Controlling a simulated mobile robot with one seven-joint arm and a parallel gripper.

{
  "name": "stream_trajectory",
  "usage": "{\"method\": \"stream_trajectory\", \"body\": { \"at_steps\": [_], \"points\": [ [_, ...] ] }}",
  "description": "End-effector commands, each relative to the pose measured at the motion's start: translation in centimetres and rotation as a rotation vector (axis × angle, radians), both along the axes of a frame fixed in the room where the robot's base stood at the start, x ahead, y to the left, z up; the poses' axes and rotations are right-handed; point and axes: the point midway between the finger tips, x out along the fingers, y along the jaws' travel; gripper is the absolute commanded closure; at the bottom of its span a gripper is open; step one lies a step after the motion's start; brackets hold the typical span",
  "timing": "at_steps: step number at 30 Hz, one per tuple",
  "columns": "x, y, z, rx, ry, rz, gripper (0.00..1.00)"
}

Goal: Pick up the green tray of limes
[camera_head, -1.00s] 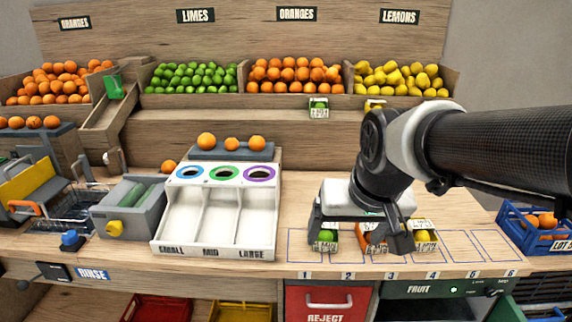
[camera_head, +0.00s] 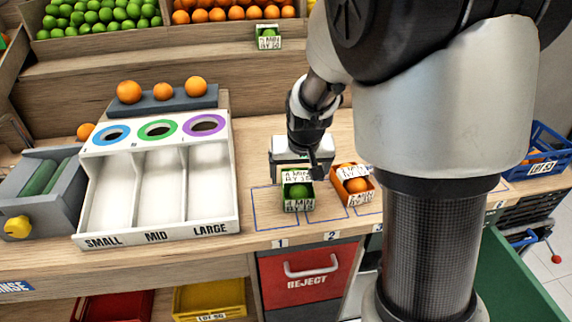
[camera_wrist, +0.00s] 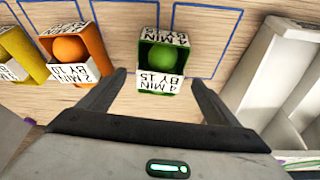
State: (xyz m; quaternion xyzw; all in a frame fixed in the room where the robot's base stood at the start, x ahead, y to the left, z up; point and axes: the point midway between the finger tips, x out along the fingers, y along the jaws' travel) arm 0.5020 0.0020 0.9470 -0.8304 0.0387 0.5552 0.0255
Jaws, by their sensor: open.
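The green tray (camera_head: 298,205) holds a round green lime and has white paper labels. It sits on the wooden counter at the outlined slots near label 1. In the wrist view the green tray (camera_wrist: 160,84) lies just ahead, between the lines of my two fingers. My gripper (camera_wrist: 159,82) is open and empty, with a finger on each side of the tray's near end and gaps on both sides. In the head view my gripper (camera_head: 297,170) is just behind the tray. A second green tray (camera_head: 268,44) stands on the back shelf.
An orange tray (camera_head: 353,186) stands close to the right of the green one, and a yellow tray (camera_wrist: 20,52) beyond it shows in the wrist view. The white sorting box (camera_head: 157,225) is to the left. A red reject drawer (camera_head: 307,280) is below the counter.

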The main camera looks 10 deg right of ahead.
Motion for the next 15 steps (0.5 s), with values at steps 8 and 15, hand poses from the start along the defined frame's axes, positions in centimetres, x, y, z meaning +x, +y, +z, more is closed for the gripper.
{"method": "stream_trajectory", "body": {
  "at_steps": [8, 15],
  "points": [
    [0.7, -0.2, -2.5, 0.000, 0.003, -0.002, 0.16],
    [1.8, -0.3, -5.4, 0.000, 0.001, -0.001, 0.16]
  ]
}}
